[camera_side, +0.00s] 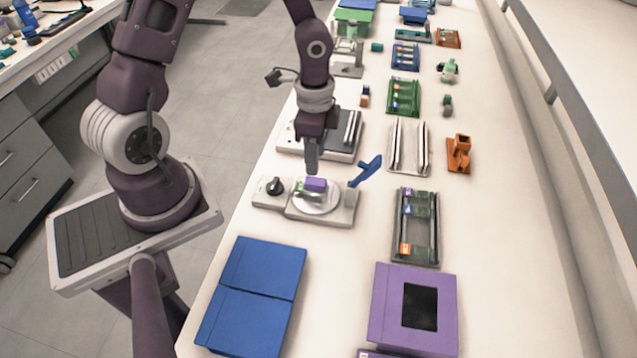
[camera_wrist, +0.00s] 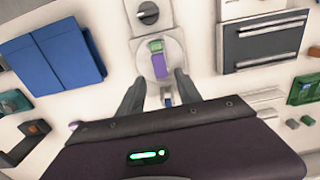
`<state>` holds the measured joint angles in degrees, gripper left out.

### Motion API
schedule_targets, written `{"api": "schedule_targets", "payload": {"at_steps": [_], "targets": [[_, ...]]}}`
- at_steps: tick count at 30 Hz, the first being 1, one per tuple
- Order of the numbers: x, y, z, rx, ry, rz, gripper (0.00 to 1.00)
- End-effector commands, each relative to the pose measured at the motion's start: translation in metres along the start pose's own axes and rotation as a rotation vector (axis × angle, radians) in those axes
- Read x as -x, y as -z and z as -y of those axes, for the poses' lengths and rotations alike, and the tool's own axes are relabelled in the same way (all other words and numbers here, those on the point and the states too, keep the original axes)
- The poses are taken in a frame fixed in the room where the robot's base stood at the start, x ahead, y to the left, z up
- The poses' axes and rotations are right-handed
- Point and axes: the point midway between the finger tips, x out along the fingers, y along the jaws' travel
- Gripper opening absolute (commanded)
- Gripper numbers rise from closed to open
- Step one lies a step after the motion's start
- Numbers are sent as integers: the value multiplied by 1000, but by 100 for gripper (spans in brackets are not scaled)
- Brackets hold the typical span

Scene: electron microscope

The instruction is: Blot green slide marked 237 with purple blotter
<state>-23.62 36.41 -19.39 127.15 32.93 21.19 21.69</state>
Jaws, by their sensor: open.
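The purple blotter (camera_side: 316,184) lies on the round grey plate (camera_side: 318,205) of a small white device. A green slide (camera_side: 299,187) shows at the blotter's left; its number cannot be read. In the wrist view the green slide (camera_wrist: 155,46) sits at one end of the purple blotter (camera_wrist: 159,65), which seems to cover part of it. My gripper (camera_side: 312,170) is just above the blotter in the side view. In the wrist view its open fingers (camera_wrist: 159,92) are spread apart with nothing between them, the blotter showing just beyond the tips.
The device has a black knob (camera_side: 273,186), and a blue lever (camera_side: 367,170) stands at its right. A grey rack (camera_side: 416,228) with several slides lies further right. A blue box (camera_side: 252,295) and a purple box (camera_side: 413,307) stand in front. A grey-topped device (camera_side: 342,137) is behind.

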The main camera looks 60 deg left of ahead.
Motion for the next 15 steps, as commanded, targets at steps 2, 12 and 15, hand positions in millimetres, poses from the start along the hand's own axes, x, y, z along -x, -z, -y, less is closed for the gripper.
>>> {"api": "schedule_targets", "payload": {"at_steps": [2, 12, 15], "targets": [[-1, 0, 0, -1, 0, 2, 37], [-48, 0, -1, -2, -3, 3, 37], [-60, 0, 0, -1, -1, 3, 37]]}}
